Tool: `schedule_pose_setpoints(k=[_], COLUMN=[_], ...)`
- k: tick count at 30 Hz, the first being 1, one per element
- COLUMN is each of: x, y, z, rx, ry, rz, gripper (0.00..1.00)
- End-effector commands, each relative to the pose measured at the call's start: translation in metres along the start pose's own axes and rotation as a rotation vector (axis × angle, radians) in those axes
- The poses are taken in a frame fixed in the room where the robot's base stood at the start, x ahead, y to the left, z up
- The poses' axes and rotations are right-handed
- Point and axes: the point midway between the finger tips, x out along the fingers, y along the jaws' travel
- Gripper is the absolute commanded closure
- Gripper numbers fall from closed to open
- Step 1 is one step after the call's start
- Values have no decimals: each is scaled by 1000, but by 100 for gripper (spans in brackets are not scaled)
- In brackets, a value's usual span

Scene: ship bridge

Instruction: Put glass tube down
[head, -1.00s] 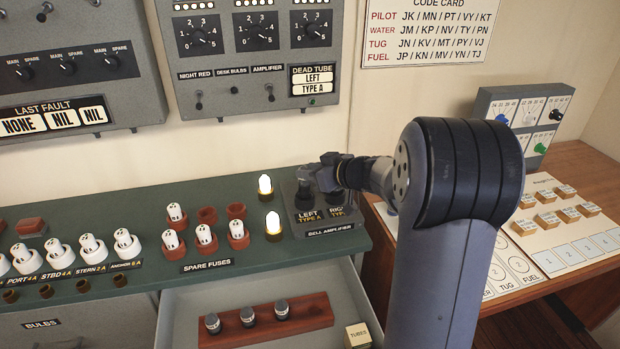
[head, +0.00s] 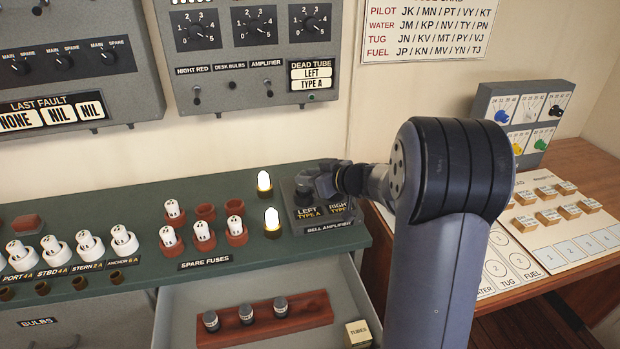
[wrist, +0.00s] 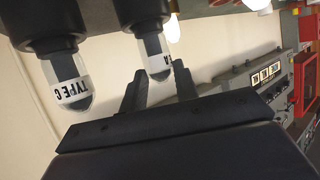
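The glass tube (wrist: 155,50) with a label ending in "A" has a dark base and shows in the upside-down wrist view. The tips of my gripper (wrist: 160,78) lie on either side of its glass end and appear closed on it. In the head view my gripper (head: 327,178) is at the bell amplifier (head: 330,228), over its left place, and hides most of the tube. A second glass tube (wrist: 72,80), marked "TYPE C", stands nearer the wrist camera, outside the fingers. Whether the held tube's base is fully seated cannot be told.
Two lit bulbs (head: 264,184) stand just left of the amplifier. Spare fuses (head: 203,237) stand further left. Below, an open drawer (head: 175,325) holds a wooden rack (head: 318,310) with three tubes and a small tubes box (head: 358,334). The wall is close behind.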

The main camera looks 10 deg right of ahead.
Motion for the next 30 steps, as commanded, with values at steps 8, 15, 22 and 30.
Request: schedule_pose_setpoints(k=[8,15,22,30], x=[0,0,-4,-57], y=[0,0,0,2], z=[0,0,-10,-4], rx=[0,0,1,-2], ry=[-1,-1,-2,1], rz=[0,0,-1,6], gripper=[49,49,49,49])
